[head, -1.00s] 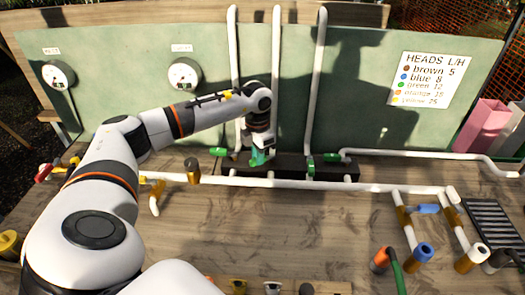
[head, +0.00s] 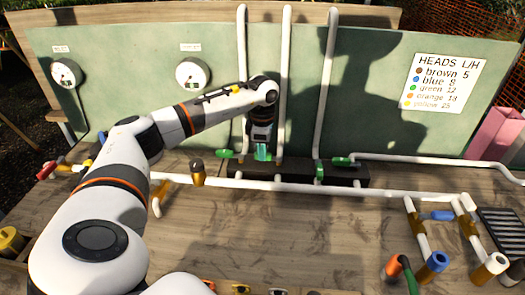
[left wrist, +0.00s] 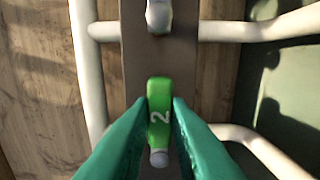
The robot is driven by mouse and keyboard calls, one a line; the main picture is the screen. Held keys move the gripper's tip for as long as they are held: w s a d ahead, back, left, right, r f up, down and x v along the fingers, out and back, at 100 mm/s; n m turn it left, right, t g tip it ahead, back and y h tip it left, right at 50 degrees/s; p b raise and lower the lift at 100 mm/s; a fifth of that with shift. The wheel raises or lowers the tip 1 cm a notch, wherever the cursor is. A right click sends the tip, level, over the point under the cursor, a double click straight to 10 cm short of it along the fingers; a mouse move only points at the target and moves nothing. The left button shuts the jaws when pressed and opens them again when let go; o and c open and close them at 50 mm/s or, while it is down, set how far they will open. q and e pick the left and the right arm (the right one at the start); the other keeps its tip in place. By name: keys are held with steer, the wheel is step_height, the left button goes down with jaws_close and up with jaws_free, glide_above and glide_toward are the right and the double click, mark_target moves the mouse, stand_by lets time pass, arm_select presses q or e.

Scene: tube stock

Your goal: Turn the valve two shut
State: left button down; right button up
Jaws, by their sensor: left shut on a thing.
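The valve two handle is a green lever marked "2" (left wrist: 159,115), seen in the left wrist view. It lies lengthwise along the dark valve block (left wrist: 160,60). My left gripper (left wrist: 160,105) has its teal fingers shut on the lever from both sides. In the head view my left gripper (head: 262,153) points down at the dark valve block (head: 290,177), at the middle upright pipe, and largely hides the lever. My right gripper is not in view.
Other green levers stand close by: one left (head: 225,154), one right (head: 319,172) and one farther right (head: 342,161). White upright pipes (head: 327,90) rise behind. A long white pipe (head: 380,193) crosses in front.

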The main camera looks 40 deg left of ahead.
arm_select(q)
steer(key=shift+w+r, duration=0.1)
steer(key=shift+r, duration=0.05)
steer(key=c, duration=1.4)
jaws_free()
steer(key=shift+o, duration=0.2)
step_height(320, 180, up, 12)
steer(key=b, duration=0.2)
